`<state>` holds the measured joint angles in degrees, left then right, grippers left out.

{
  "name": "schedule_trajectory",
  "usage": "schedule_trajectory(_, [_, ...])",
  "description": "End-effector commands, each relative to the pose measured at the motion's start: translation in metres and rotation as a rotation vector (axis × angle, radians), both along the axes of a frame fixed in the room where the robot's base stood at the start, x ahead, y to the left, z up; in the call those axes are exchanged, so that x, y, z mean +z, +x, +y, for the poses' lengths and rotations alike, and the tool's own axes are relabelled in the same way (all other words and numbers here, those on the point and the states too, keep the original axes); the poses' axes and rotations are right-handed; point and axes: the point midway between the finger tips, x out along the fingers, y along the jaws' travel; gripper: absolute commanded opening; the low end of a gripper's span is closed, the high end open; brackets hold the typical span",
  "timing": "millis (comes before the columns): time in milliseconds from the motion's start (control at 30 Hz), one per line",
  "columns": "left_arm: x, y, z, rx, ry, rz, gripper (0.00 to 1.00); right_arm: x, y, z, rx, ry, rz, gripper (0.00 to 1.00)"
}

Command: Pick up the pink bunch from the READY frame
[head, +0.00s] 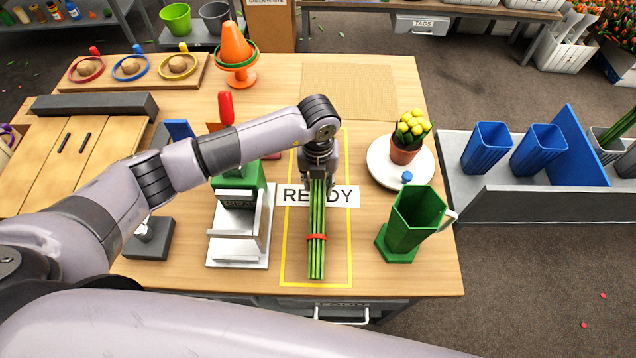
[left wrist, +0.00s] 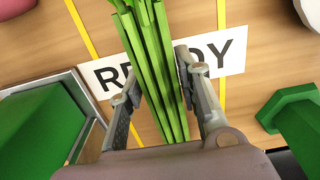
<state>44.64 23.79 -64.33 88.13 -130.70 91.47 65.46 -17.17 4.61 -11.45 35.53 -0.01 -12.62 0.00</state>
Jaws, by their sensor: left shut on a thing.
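The bunch (head: 317,262) shows as long green stems with a red band. It lies lengthwise inside the yellow outline of the READY frame (head: 285,250), across the READY label (head: 347,197). Its flower heads are hidden under my left gripper and wrist, so I see no pink. My left gripper (head: 318,182) reaches down from above and is shut on the stems, above the red band. In the left wrist view the stems (left wrist: 150,55) run between the two fingers. I cannot tell whether the bunch is clear of the table. My right gripper is out of view.
A green and white device (head: 238,225) stands close left of the frame. A green vase (head: 415,218) and a white plate (head: 378,165) with a potted yellow plant (head: 408,140) stand to the right. A cardboard sheet (head: 350,90) lies behind.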

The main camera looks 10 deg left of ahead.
Motion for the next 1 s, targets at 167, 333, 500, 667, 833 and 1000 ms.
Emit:
schedule_trajectory(167, [0.033, 0.002, -0.001, -0.002, -0.004, -0.008, 0.0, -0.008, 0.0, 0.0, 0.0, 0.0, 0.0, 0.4])
schedule_trajectory(333, [0.082, 0.003, 0.0, -0.003, -0.003, -0.012, 0.0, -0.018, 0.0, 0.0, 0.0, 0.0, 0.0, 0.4])
schedule_trajectory(500, [0.13, 0.002, 0.0, -0.003, -0.002, -0.01, 0.0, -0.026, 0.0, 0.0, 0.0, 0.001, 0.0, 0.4])
schedule_trajectory(667, [0.163, 0.001, 0.0, -0.002, -0.001, -0.005, 0.0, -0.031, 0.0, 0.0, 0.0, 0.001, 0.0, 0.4])
schedule_trajectory(833, [0.182, 0.001, 0.0, -0.001, -0.001, -0.004, 0.0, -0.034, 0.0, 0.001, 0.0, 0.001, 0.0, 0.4])
schedule_trajectory(1000, [0.188, 0.0, 0.0, -0.001, -0.002, -0.001, 0.0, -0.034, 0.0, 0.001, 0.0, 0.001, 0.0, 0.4])
